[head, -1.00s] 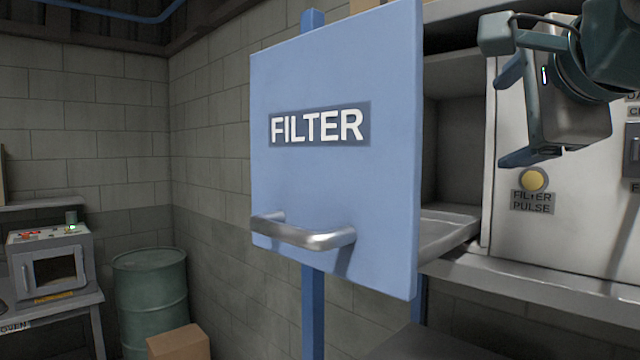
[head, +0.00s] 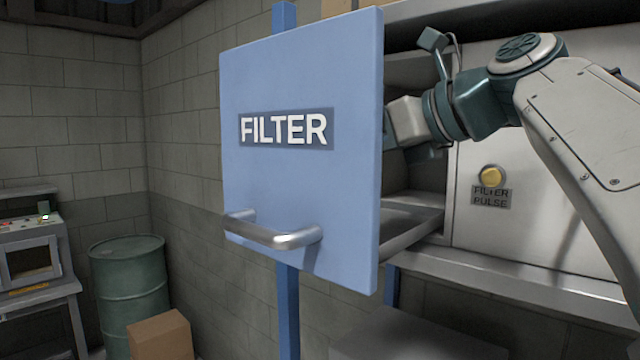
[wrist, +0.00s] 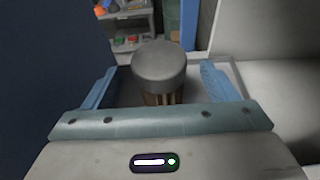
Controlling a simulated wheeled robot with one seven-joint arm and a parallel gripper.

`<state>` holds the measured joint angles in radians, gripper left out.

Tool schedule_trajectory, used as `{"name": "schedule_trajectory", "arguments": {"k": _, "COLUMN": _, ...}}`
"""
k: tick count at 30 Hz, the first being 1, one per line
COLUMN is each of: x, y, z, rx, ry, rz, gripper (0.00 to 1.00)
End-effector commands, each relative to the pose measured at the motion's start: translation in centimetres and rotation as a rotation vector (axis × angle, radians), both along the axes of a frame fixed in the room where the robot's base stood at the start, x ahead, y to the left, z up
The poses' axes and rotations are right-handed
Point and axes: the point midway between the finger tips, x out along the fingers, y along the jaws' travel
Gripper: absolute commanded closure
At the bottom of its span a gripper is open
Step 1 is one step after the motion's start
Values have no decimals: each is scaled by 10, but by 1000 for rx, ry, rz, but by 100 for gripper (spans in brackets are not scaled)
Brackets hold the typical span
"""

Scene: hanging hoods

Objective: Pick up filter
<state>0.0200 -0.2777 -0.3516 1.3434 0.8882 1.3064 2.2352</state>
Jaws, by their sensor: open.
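The filter (wrist: 158,72) is a short upright cylinder with a grey top and a brownish ribbed side. It stands on a grey tray (wrist: 237,78) in the wrist view. My gripper (wrist: 160,82) is open, with its blue fingers on either side of the filter and apart from it. In the head view the filter and my fingertips are hidden behind the blue door panel marked FILTER (head: 301,170). My wrist reaches into the opening behind that panel.
The panel's metal handle (head: 272,232) juts toward the left front. A yellow FILTER PULSE button (head: 492,177) is on the housing to the right. A green drum (head: 130,290) and a cardboard box (head: 161,336) stand at lower left.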

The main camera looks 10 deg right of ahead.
Motion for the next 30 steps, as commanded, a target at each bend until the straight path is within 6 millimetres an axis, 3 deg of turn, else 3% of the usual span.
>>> {"name": "schedule_trajectory", "arguments": {"k": 6, "x": 22, "y": 18, "z": -9, "rx": -2, "ry": 0, "rz": 2, "gripper": 20}}
{"name": "schedule_trajectory", "arguments": {"k": 14, "x": 26, "y": 20, "z": -12, "rx": -3, "ry": -2, "rz": 0, "gripper": 20}}
{"name": "schedule_trajectory", "arguments": {"k": 15, "x": 26, "y": 20, "z": -12, "rx": -3, "ry": -2, "rz": 0, "gripper": 22}}
{"name": "schedule_trajectory", "arguments": {"k": 21, "x": 26, "y": 20, "z": -12, "rx": -3, "ry": -2, "rz": 0, "gripper": 74}}
{"name": "schedule_trajectory", "arguments": {"k": 30, "x": 25, "y": 19, "z": -10, "rx": -3, "ry": -3, "rz": -1, "gripper": 74}}
